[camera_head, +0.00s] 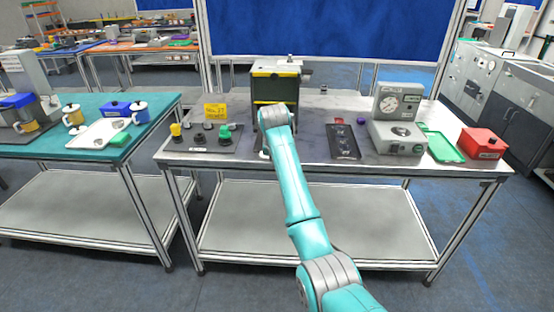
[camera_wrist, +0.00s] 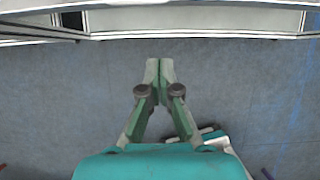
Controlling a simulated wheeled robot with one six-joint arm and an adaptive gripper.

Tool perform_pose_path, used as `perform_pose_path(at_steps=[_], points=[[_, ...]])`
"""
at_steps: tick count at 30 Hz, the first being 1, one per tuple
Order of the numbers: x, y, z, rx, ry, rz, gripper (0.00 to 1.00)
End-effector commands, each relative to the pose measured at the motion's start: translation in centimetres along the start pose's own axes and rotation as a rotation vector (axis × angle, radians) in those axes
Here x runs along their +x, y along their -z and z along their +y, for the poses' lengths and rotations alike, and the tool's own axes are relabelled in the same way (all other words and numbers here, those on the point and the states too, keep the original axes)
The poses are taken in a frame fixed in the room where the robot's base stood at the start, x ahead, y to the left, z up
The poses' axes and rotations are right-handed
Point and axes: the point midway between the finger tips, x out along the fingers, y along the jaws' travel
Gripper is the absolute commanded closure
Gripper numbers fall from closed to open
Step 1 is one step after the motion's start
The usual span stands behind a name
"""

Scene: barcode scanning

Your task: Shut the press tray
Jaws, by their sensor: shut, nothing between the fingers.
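The press (camera_head: 275,85), a dark box with a yellow-edged top, stands at the back middle of the grey workbench in the head view. My teal arm reaches up to its front, and my wrist covers its lower part. I cannot make out the press tray or how far out it is. My gripper (camera_wrist: 160,68) shows in the wrist view with its two green fingers together, shut and empty. It is above the floor in that view, apart from the bench edge at the top. In the head view my arm hides the fingers.
Left of my arm is a button panel (camera_head: 200,142) with a yellow sign (camera_head: 215,112). To the right are a dark tray (camera_head: 343,142), a gauge machine (camera_head: 397,120), a green tray (camera_head: 440,145) and a red box (camera_head: 481,146). A teal table (camera_head: 60,152) stands left.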

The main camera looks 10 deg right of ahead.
Motion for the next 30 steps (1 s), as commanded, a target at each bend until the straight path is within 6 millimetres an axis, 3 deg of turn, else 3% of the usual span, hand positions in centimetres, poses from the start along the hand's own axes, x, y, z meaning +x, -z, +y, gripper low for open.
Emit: perform_pose_path(at_steps=[8,19,30], points=[[5.0,-0.2,-0.1,0.001,0.001,0.001,1.00],[5.7,-3.4,0.0,0.001,0.000,-0.001,1.00],[5.9,-3.9,0.0,0.001,0.000,-0.001,1.00]])
